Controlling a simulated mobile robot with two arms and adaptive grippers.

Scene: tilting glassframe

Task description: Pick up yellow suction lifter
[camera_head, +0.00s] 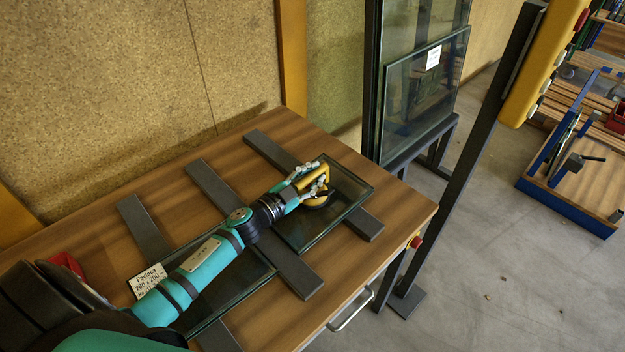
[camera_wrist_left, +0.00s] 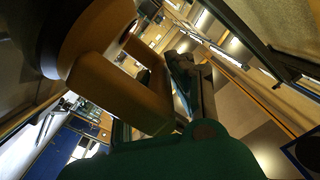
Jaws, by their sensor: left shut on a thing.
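The yellow suction lifter (camera_head: 318,181) is on or just above the right glass pane (camera_head: 345,188) on the wooden table. Its dark cup shows at its lower right; I cannot tell whether the cup touches the glass. My left gripper (camera_head: 312,184) is shut on the lifter's handle. In the left wrist view the yellow lifter (camera_wrist_left: 125,85) is large and close, with the gripper's fingers (camera_wrist_left: 185,90) beside its handle. My right gripper is not in view.
Dark bars (camera_head: 150,230) lie across the table (camera_head: 390,215). Another glass pane (camera_head: 240,275) with a label (camera_head: 147,281) lies partly under my arm. Framed glass (camera_head: 425,85) stands behind the table. A dark post (camera_head: 470,150) rises at the right.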

